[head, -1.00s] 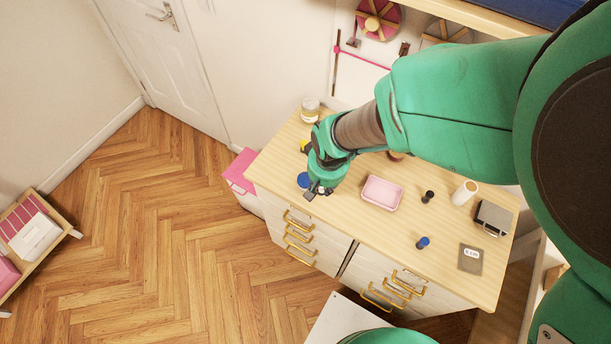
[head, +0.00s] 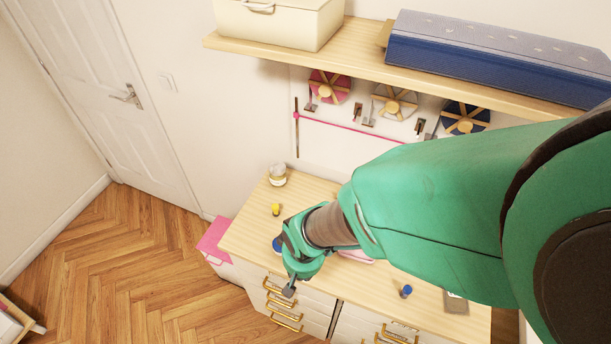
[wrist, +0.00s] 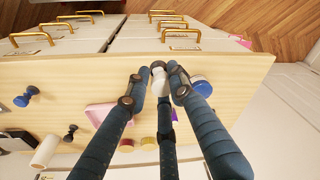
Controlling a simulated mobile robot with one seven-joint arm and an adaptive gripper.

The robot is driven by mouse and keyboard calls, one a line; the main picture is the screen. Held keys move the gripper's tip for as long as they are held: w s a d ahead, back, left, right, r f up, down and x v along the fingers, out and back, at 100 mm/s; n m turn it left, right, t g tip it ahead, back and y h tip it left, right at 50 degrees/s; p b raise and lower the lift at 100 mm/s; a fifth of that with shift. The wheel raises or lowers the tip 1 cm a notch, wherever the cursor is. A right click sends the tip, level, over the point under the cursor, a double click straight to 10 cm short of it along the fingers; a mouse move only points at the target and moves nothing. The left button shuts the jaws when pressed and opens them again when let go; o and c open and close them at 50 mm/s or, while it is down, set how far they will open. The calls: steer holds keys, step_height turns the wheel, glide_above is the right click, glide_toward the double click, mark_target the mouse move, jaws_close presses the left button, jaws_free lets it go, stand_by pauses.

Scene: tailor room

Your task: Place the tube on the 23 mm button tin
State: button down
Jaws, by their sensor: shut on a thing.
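My gripper (wrist: 158,84) is shut on a small white thing with a grey end, probably the tube (wrist: 160,78). In the head view my gripper (head: 289,288) shows in front of the drawer side of the wooden-topped cabinet, with the held thing unclear. A round blue-lidded tin (wrist: 201,85) lies just right of my fingers in the wrist view; its edge shows beside my wrist in the head view (head: 276,245). Round red-topped (wrist: 126,145) and yellow-topped (wrist: 149,143) things stand farther back, and a purple one is partly hidden. No size label is readable, so I cannot tell which is the 23 mm tin.
A pink tray (wrist: 98,115), a blue spool (wrist: 26,96), a dark spool (wrist: 70,134) and a white roll (wrist: 46,151) stand on the cabinet top. A glass jar (head: 277,175) and a yellow item (head: 276,209) are at its left end. A shelf (head: 370,63) overhangs the back.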

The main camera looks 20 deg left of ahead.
steer(key=w+a, duration=0.3)
steer(key=w+a+f, duration=0.1)
steer(key=w+a, duration=0.2)
steer(key=a, duration=0.1)
steer(key=w+a, duration=0.4)
steer(key=shift+a+f+b, duration=0.15)
steer(key=shift+f+b, duration=0.1)
steer(key=shift+b, duration=0.05)
steer(key=shift+f, duration=0.1)
steer(key=shift+f, duration=1.65)
steer(key=shift+f+b, duration=0.2)
steer(key=shift+b, duration=0.15)
steer(key=c, duration=1.5)
jaws_free()
steer(key=shift+r, duration=0.2)
steer(key=r, duration=0.4)
steer(key=d+r+p, duration=0.1)
steer(key=r, duration=0.3)
steer(key=s+r, duration=0.1)
steer(key=r, duration=0.3)
steer(key=shift+s+d, duration=0.1)
steer(key=shift+d, duration=0.05)
